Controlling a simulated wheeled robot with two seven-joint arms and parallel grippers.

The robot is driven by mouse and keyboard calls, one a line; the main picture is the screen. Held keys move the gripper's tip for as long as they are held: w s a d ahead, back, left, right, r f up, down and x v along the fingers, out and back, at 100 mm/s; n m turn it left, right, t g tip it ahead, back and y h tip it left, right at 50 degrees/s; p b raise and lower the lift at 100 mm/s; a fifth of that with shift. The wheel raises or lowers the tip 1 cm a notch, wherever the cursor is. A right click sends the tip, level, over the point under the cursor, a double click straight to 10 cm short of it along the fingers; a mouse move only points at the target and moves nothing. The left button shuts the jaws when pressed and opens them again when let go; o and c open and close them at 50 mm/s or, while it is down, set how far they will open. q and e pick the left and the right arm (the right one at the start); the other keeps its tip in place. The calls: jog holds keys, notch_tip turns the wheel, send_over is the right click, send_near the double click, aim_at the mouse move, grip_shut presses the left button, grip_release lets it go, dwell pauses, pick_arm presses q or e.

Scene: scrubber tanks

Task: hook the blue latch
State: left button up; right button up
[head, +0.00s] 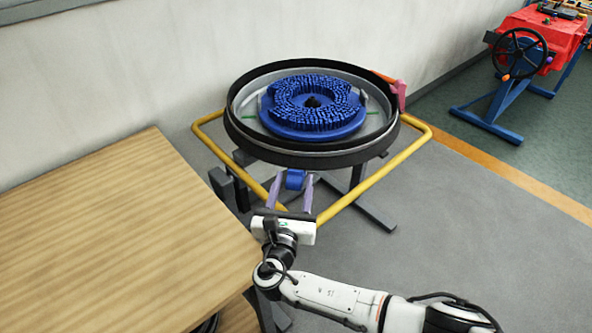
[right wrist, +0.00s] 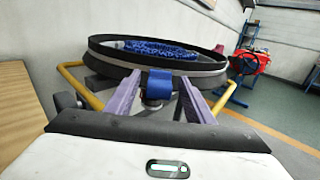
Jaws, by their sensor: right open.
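The blue latch (head: 294,180) sits below the front rim of the round scrubber tank (head: 310,160). In the right wrist view the latch (right wrist: 160,84) appears as a blue block on a grey metal part under the rim. My right gripper (head: 292,182) is open, its two purple fingers pointing at the tank. In the right wrist view the fingers of my right gripper (right wrist: 158,92) stand on either side of the latch, with a gap at each side. Whether the fingertips reach past the latch is hard to tell. My left gripper is not in view.
A yellow tube frame (head: 405,158) surrounds the tank. A blue round brush (head: 315,108) lies inside it. A wooden table (head: 120,235) fills the left. A pink-red part (head: 398,92) sits on the right rim. A red machine (head: 545,40) stands far right. Grey floor is clear at right.

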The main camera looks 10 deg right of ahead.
aim_at(295, 177)
jog(key=x, duration=0.5)
jog(key=shift+s, duration=0.1)
grip_shut()
